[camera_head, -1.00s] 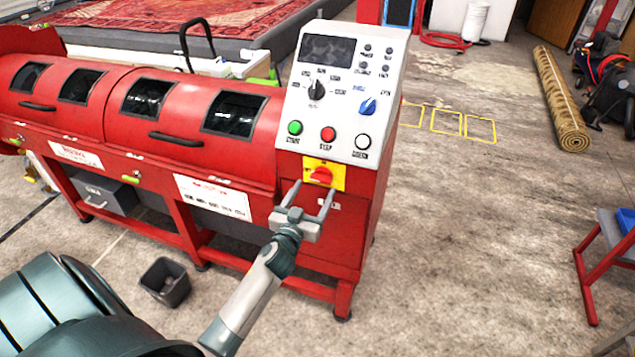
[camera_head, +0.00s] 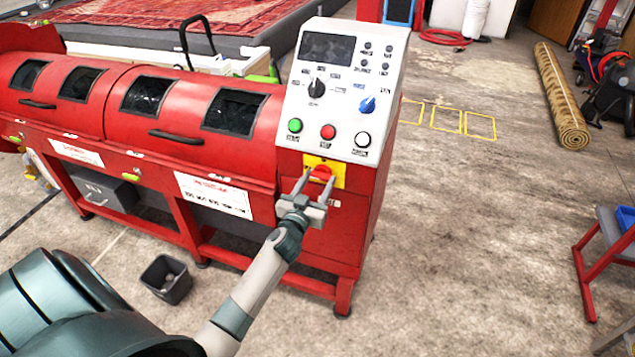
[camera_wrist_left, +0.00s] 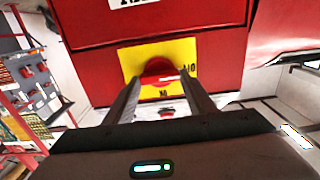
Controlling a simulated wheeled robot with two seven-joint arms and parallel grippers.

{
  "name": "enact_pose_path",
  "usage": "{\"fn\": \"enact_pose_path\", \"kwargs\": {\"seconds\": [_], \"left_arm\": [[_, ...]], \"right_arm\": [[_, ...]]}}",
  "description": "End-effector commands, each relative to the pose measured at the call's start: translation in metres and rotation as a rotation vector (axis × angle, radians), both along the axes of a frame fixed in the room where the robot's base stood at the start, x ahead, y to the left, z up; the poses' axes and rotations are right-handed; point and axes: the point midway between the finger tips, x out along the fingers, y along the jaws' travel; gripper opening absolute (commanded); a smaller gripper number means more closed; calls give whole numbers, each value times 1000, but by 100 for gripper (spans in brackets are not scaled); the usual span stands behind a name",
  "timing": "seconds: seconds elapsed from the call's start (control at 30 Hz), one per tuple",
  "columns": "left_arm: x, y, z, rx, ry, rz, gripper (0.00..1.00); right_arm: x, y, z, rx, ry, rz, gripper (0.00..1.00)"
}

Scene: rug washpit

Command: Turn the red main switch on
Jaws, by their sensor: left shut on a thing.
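The red main switch (camera_head: 322,172) sits on a yellow plate (camera_head: 338,166) on the front of the red machine, below the grey control panel. It also shows in the left wrist view as a red knob (camera_wrist_left: 160,71) on the yellow plate (camera_wrist_left: 183,51). My left gripper (camera_head: 316,183) is at the switch, its two fingers on either side of the knob and shut on it. In the left wrist view the fingertips (camera_wrist_left: 161,82) reach the knob and partly hide its sides. My right gripper is not in view.
The control panel (camera_head: 328,95) has a green (camera_head: 295,125), a red (camera_head: 328,132) and a white button (camera_head: 362,140) just above the switch. A small dark bin (camera_head: 166,279) stands on the floor at lower left. The floor to the right is mostly clear.

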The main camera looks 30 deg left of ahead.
Motion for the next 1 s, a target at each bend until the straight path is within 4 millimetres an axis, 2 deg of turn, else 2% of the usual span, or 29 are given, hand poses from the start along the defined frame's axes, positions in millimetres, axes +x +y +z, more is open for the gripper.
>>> {"fn": "enact_pose_path", "kwargs": {"seconds": [0.47,1.0], "left_arm": [[0,-1,0,115,27,-1,28],[0,-2,-1,558,133,0,28]], "right_arm": [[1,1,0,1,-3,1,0],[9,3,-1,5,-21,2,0]]}}
